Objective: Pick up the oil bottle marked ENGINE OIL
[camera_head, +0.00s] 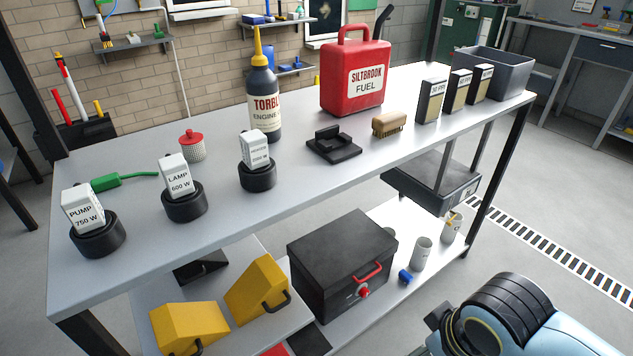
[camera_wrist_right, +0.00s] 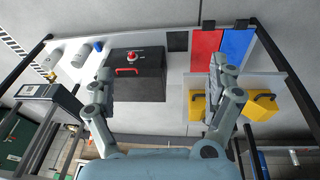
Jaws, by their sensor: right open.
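The oil bottle (camera_head: 265,105) stands upright towards the back of the tabletop in the head view. It is dark with a yellow spout, and its cream label shows "TORBL" and "ENGINE", the rest turned out of sight. I cannot see it in the right wrist view. My right gripper (camera_wrist_right: 160,78) is open and empty in the right wrist view, its two fingers spread wide, facing the lower shelf. In the head view only part of my right arm shows, at the bottom right, well away from the bottle. My left gripper is in neither view.
A red fuel can (camera_head: 354,66) stands right of the bottle, a black holder (camera_head: 333,146) and a brush (camera_head: 389,123) in front of it. The heater block (camera_head: 255,148), LAMP block (camera_head: 175,175) and PUMP block (camera_head: 83,208) stand in black bases. A black box (camera_head: 340,262) sits below.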

